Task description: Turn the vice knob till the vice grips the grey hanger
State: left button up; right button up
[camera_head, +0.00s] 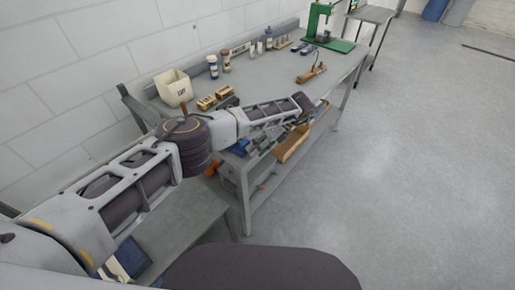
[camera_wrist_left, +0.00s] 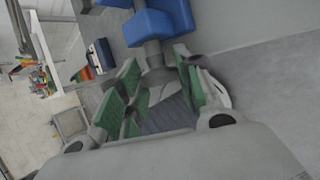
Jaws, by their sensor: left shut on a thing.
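The blue vice (camera_head: 238,147) is at the near edge of the workbench, partly hidden under my left arm. In the left wrist view the blue vice (camera_wrist_left: 150,25) fills the top, with a grey screw shaft (camera_wrist_left: 151,54) coming from it toward me. My left gripper (camera_wrist_left: 158,75), with green-sided fingers, is shut on the grey vice knob (camera_wrist_left: 157,77) at the end of that shaft. The fingers hide part of the knob. In the head view the left gripper (camera_head: 256,142) is small, below the forearm. I cannot make out the grey hanger. My right gripper is out of view.
The workbench (camera_head: 262,70) carries a beige bin (camera_head: 174,88), wooden blocks (camera_head: 215,98), bottles and a green press (camera_head: 322,25) at the back. Open floor (camera_head: 410,150) lies to the right.

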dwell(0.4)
pick_arm(q)
jog(key=o, duration=1.1)
jog(key=shift+d+r, duration=0.1)
jog(key=shift+v, duration=3.55)
jog(key=shift+d, duration=0.1)
